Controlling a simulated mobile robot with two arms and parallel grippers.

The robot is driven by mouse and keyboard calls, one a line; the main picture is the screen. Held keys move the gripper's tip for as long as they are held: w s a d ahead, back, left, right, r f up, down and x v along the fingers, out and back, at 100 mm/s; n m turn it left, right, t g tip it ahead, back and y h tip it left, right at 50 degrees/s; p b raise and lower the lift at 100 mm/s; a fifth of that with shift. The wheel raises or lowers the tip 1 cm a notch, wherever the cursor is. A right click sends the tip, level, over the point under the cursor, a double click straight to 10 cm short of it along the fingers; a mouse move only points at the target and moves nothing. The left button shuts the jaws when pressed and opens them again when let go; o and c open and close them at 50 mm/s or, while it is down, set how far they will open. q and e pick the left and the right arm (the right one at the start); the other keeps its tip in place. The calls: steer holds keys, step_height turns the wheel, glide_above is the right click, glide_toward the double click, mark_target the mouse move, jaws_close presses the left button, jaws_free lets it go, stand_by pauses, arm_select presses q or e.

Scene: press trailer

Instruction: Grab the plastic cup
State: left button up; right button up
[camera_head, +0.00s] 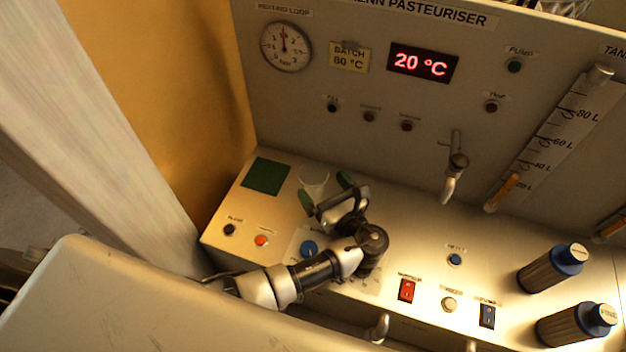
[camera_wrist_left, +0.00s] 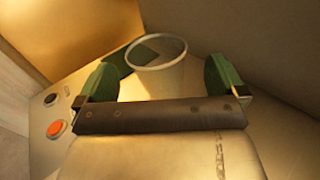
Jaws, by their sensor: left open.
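A translucent whitish plastic cup (camera_head: 314,182) stands upright on the metal console ledge, close to the panel wall. In the left wrist view the cup (camera_wrist_left: 157,72) sits between the two green finger pads, with its rim facing up. My left gripper (camera_head: 326,190) is open, with one finger on each side of the cup. The wrist view shows gaps between the pads and the cup wall. The lower part of the cup is hidden behind the dark gripper bar in the wrist view. My right gripper is in neither view.
A dark green square (camera_head: 265,175) lies left of the cup. A black button (camera_head: 229,229), an orange-red button (camera_head: 260,240) and a blue knob (camera_head: 309,248) are nearby. A tap (camera_head: 452,175) juts from the panel.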

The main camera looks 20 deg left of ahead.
mark_target(306, 167)
arm_select(q)
steer(key=x, duration=0.1)
steer(key=p+x, duration=0.1)
steer(key=x, duration=0.2)
steer(key=shift+s+a+r+p, duration=0.15)
steer(key=shift+s+r+p, duration=0.05)
steer(key=shift+r+p, duration=0.15)
steer(key=shift+w+a+f, duration=0.2)
steer(key=shift+f, duration=0.05)
steer(key=shift+d, duration=0.1)
steer(key=c, duration=1)
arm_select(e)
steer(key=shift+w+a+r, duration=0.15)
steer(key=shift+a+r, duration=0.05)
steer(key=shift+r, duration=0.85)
arm_select(q)
steer(key=shift+r, duration=0.15)
